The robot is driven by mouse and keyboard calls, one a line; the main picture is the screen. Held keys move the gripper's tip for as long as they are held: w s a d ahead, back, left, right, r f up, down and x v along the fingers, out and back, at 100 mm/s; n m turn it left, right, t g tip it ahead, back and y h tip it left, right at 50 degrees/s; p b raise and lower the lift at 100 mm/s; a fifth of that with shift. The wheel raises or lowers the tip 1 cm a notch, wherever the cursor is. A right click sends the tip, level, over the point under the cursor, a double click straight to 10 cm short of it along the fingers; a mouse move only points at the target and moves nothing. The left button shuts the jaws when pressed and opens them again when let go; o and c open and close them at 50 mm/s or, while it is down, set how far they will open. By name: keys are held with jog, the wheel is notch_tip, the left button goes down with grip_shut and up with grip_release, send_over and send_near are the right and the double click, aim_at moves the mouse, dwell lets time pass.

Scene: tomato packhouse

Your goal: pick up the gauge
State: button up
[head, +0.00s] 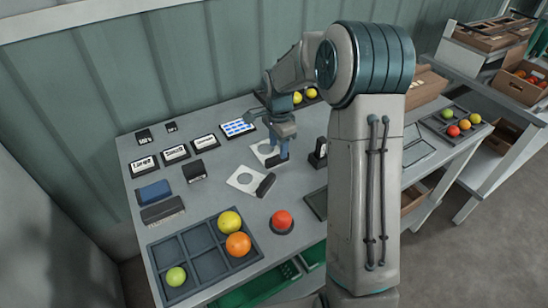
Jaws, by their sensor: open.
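Two flat white square gauges, each with a round hole and a dark handle, lie on the grey table. The nearer gauge (233,181) has its dark handle at its right side. The farther gauge (257,149) lies just behind it, partly covered by my gripper. My gripper (279,153) points down over the right part of the farther gauge, near its dark handle. It is open. I cannot tell whether the fingers are around the handle or above it, as they overlap it in this view.
A compartment tray (205,268) holds yellow, orange and green tomatoes at the front. Small labelled displays (176,153), a blue block (153,191) and dark blocks stand left. My arm hides the table's right part.

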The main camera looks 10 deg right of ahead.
aim_at(278, 156)
notch_tip(278, 156, down, 5)
jog(key=shift+r, duration=0.2)
grip_shut()
